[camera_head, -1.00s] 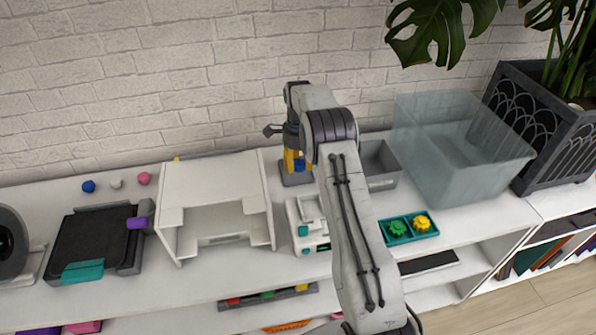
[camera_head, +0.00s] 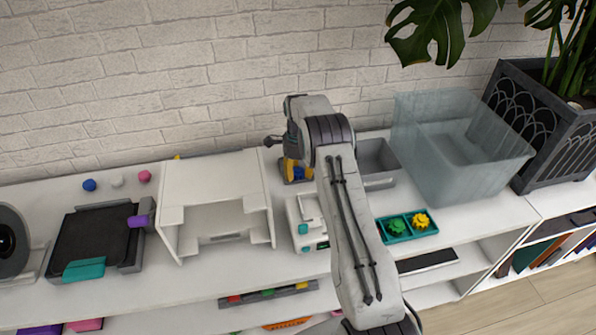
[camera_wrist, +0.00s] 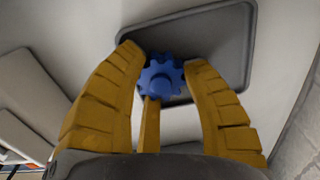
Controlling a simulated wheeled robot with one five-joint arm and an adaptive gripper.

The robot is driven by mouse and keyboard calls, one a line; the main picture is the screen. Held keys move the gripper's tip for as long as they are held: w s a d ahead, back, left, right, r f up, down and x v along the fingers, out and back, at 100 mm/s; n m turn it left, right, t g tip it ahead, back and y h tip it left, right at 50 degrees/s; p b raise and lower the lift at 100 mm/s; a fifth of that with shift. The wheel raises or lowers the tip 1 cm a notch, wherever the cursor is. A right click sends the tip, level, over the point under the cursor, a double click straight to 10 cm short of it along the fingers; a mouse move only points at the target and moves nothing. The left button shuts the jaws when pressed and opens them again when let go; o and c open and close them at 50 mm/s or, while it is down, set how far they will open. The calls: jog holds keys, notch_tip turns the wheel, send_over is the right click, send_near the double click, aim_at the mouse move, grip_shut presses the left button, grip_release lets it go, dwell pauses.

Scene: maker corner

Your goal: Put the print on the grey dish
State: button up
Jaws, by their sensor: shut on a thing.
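The print is a blue gear-shaped piece (camera_wrist: 160,82) between the yellow fingers of my gripper (camera_wrist: 164,58) in the wrist view. In the head view its blue (camera_head: 298,172) shows low between the fingers of my gripper (camera_head: 291,170). My gripper is shut on it. The grey dish (camera_wrist: 228,28) is a dark, shallow, round-cornered tray behind the print in the wrist view. In the head view only a bit of the dish (camera_head: 284,179) shows under my gripper. I cannot tell whether the print touches the dish.
A grey bin (camera_head: 377,182) and a clear tub (camera_head: 465,175) stand right of my arm. A teal tray (camera_head: 408,239) holds a green and a yellow gear. A white open stand (camera_head: 213,180) and a small white device (camera_head: 304,215) are close on the left and front.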

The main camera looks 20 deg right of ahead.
jog(key=o, duration=0.6)
notch_tip(320, 180, up, 11)
notch_tip(320, 180, up, 10)
jog(key=n, duration=0.4)
send_over(298, 170)
jog(key=s+a, duration=0.4)
jog(key=s, duration=0.1)
jog(key=s+a+r+n+t, duration=0.2)
jog(key=s+a+r+n, duration=0.2)
jog(key=s+r+n, duration=0.45)
jog(key=shift+s+a+f+n+t, duration=0.25)
jog(key=shift+s+a+f+n, duration=0.85)
jog(key=shift+s, duration=3)
jog(key=shift+s+a+f+n+t, duration=0.5)
jog(key=shift+s+n, duration=0.95)
jog(key=shift+s, duration=2.6)
jog(key=shift+s+a+f+n+t, duration=0.1)
jog(key=shift+s+a+f+n, duration=0.85)
jog(key=shift+s, duration=3.15)
